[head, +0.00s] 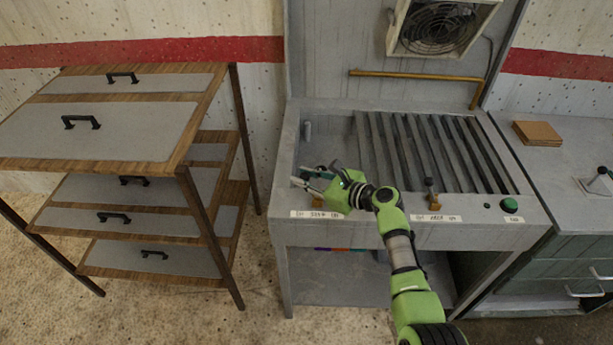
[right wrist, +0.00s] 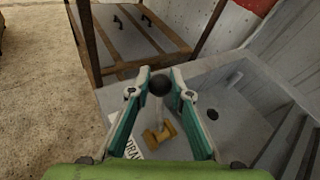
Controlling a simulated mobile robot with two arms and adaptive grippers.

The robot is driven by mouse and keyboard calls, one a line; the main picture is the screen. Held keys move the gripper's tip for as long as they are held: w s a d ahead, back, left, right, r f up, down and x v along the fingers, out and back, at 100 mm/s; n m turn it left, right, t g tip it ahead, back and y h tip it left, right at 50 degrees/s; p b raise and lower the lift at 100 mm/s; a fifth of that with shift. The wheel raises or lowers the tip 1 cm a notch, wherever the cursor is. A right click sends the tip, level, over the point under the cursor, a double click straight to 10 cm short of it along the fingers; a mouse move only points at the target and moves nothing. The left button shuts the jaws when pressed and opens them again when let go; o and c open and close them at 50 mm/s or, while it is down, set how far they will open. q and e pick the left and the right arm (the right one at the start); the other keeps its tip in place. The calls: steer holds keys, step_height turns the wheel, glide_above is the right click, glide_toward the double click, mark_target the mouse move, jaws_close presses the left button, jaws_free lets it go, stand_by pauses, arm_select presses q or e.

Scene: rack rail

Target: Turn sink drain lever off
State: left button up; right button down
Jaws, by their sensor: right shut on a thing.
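The drain lever has a black ball knob (right wrist: 159,86), a thin pale stem and a brass base (right wrist: 158,136). It stands on the sink's front ledge, beside a white label (right wrist: 128,140) that is partly hidden. My right gripper (right wrist: 160,80) is shut on the black knob, with one fingertip on each side of it. In the head view my right gripper (head: 308,178) is over the left front of the sink (head: 345,118), and the lever is mostly hidden by it. My left gripper is not in view.
A second lever (head: 430,188) and a green button (head: 509,204) are on the front ledge to the right. Dark slats (head: 430,150) cover much of the sink. A shelf rack (head: 130,130) stands at the left. A fan (head: 438,27) hangs above.

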steer(key=shift+s+a+f, duration=0.2)
steer(key=c, duration=1.9)
jaws_free()
steer(key=shift+o, duration=0.3)
steer(key=shift+w+r, duration=0.1)
steer(key=shift+s+d, duration=0.2)
steer(key=shift+d, duration=0.25)
steer(key=v, duration=1.1)
steer(key=shift+r, duration=0.15)
steer(key=shift+a, duration=0.15)
